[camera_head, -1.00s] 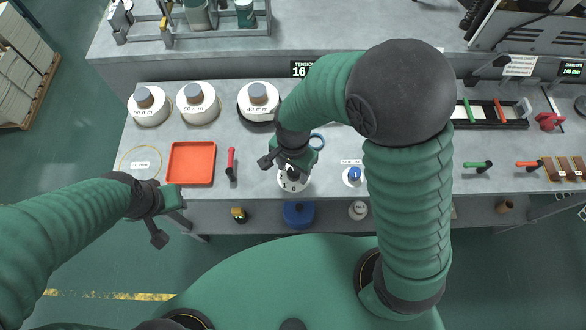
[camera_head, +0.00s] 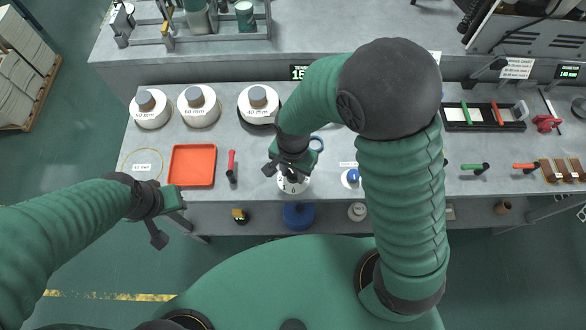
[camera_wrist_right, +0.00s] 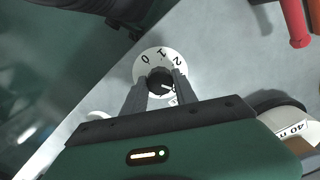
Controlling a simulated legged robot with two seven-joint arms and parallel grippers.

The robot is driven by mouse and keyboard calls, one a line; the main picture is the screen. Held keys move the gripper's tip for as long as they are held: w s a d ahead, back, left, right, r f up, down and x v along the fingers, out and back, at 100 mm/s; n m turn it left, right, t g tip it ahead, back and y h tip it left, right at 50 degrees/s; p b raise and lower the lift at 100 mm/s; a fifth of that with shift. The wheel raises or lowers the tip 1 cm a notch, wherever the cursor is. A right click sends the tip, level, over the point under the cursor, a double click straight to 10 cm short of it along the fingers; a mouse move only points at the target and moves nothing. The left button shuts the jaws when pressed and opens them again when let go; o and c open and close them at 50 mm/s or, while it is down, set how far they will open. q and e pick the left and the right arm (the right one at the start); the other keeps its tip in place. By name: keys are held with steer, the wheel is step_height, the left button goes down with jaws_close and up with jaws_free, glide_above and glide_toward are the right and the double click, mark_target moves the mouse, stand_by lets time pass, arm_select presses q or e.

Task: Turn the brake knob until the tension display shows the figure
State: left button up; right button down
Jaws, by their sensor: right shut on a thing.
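The brake knob (camera_wrist_right: 159,82) is a black knob with a pointer, standing on a white numbered dial (camera_wrist_right: 147,66). In the head view the dial (camera_head: 293,187) sits near the table's front edge, partly under my right gripper (camera_head: 291,172). In the right wrist view my right gripper (camera_wrist_right: 160,88) is shut on the knob, one finger on each side; 0, 1 and 2 are readable on the dial. The tension display (camera_head: 299,73) at the back starts with 15; my right arm hides the rest. My left gripper (camera_head: 172,205) hangs at the front left, away from the knob; its jaws are unclear.
An orange tray (camera_head: 192,166) and a red-handled lever (camera_head: 231,165) lie left of the dial. White spools (camera_head: 258,104) stand behind. A blue knob (camera_head: 353,176) is on the right. A sign (camera_head: 516,68) at the back right has small unreadable text.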

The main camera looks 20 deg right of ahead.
mark_target(292, 173)
steer(key=shift+w, duration=0.1)
steer(key=c, duration=1)
jaws_free()
steer(key=shift+o, duration=0.2)
step_height(292, 173, up, 17)
steer(key=p, duration=0.1)
steer(key=shift+f, duration=0.15)
steer(key=s+d+f+n+t, duration=0.2)
steer(key=s+d+f+n, duration=0.1)
steer(key=d+f+n, duration=0.4)
steer(key=shift+s+d+n+t, duration=0.3)
steer(key=shift+s+d+n, duration=0.05)
steer(key=shift+d+n, duration=0.6)
